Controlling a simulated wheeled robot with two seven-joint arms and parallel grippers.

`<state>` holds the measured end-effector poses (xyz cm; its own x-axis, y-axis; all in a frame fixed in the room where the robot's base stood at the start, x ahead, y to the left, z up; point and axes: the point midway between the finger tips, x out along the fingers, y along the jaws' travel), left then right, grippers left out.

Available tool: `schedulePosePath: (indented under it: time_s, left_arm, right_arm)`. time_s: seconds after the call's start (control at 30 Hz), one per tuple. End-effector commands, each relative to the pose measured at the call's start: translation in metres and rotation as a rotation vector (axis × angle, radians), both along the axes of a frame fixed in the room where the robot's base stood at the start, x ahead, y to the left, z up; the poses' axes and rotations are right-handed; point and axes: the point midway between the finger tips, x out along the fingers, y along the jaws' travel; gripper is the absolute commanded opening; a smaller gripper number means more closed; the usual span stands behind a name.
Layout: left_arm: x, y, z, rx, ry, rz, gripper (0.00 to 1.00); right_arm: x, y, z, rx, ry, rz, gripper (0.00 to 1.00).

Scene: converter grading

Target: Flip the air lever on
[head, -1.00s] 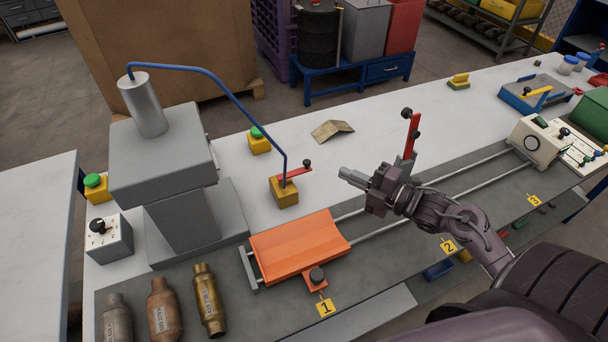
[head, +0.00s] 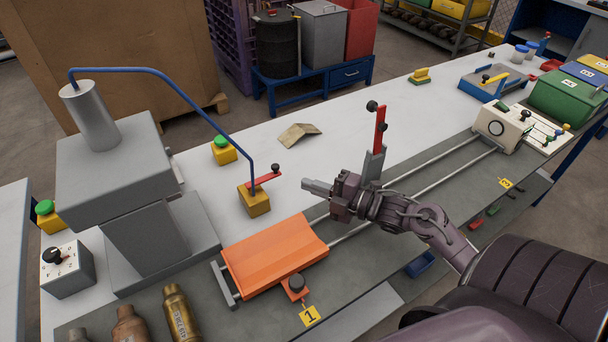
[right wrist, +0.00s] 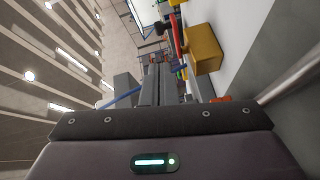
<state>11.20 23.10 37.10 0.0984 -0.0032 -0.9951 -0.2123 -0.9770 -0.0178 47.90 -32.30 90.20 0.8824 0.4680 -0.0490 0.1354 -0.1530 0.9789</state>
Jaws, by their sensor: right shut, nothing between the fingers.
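The air lever (head: 264,181) is a red handle with a dark knob on a yellow block (head: 255,201), where the blue air pipe (head: 185,88) comes down. The handle lies roughly level and points right, away from the block. My right gripper (head: 308,187) is shut and empty, its fingers pointing left, a short gap right of the lever. In the right wrist view the shut fingers (right wrist: 158,85) point towards the red lever (right wrist: 176,28) and the yellow block (right wrist: 203,50). My left gripper is not in view.
An orange cradle (head: 275,255) on rails lies in front of the block. A second, upright red lever (head: 380,125) stands behind my right wrist. A grey press (head: 130,180) stands left. A bent tan plate (head: 298,134) lies behind on clear white bench.

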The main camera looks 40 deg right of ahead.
Motion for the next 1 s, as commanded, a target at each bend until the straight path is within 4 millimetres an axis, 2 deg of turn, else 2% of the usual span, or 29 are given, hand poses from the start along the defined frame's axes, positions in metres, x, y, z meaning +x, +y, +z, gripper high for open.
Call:
schedulePosePath:
  time_s: [0.2,0.43,0.6,1.0]
  left_arm:
    - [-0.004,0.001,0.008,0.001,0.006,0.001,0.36]
    - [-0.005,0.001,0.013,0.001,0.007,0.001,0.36]
    - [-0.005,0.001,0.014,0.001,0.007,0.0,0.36]
    - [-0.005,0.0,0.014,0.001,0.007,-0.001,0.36]
  right_arm:
    - [0.035,0.018,0.002,0.002,-0.004,0.0,0.0]
    - [0.064,0.033,-0.001,0.002,-0.002,-0.001,0.0]
    - [0.073,0.039,-0.003,0.001,-0.001,0.001,0.0]
    - [0.074,0.039,-0.004,-0.001,-0.001,0.002,0.0]
